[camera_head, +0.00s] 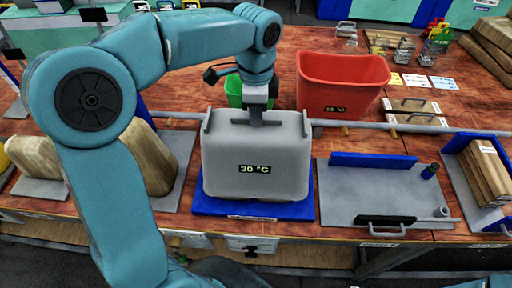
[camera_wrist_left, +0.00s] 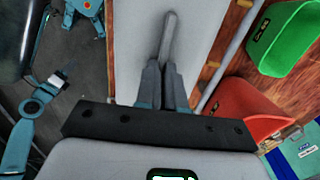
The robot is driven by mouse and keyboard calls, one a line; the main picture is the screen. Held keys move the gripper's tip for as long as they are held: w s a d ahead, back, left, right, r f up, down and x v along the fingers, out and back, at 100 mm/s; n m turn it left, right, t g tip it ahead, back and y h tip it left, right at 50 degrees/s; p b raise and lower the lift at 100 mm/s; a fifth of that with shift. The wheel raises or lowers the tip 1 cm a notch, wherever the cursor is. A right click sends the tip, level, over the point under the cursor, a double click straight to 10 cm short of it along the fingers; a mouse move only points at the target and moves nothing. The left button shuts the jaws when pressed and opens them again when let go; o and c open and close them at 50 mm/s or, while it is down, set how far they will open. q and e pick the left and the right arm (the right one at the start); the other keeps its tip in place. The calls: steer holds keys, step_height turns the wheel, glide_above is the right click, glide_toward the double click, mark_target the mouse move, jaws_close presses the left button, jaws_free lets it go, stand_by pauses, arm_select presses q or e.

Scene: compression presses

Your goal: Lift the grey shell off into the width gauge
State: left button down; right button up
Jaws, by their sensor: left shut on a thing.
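The grey shell (camera_head: 255,165), a box-like cover with a "30 °C" label, stands upright over a blue base plate (camera_head: 250,210) in the middle of the bench. No clear gap shows between them. My left gripper (camera_head: 254,122) points down at the shell's top middle and is shut on its raised grey grip. The wrist view shows the closed fingers (camera_wrist_left: 167,70) on that narrow grip, above the shell's pale top (camera_wrist_left: 135,40). A grey plate with a blue fence, seemingly the width gauge (camera_head: 385,198), lies to the right. My right gripper is not in view.
A red bin (camera_head: 340,85) and a green bin (camera_head: 234,90) stand behind the shell. A grey rail (camera_head: 400,128) crosses the bench behind the gauge. A small dark blue cylinder (camera_head: 429,172) stands on the gauge's right side. Wooden blocks (camera_head: 150,160) stand left.

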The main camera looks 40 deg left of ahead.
arm_select(q)
steer(key=shift+r, duration=0.1)
step_height(320, 180, up, 20)
steer(key=p, duration=0.3)
stand_by(0.3)
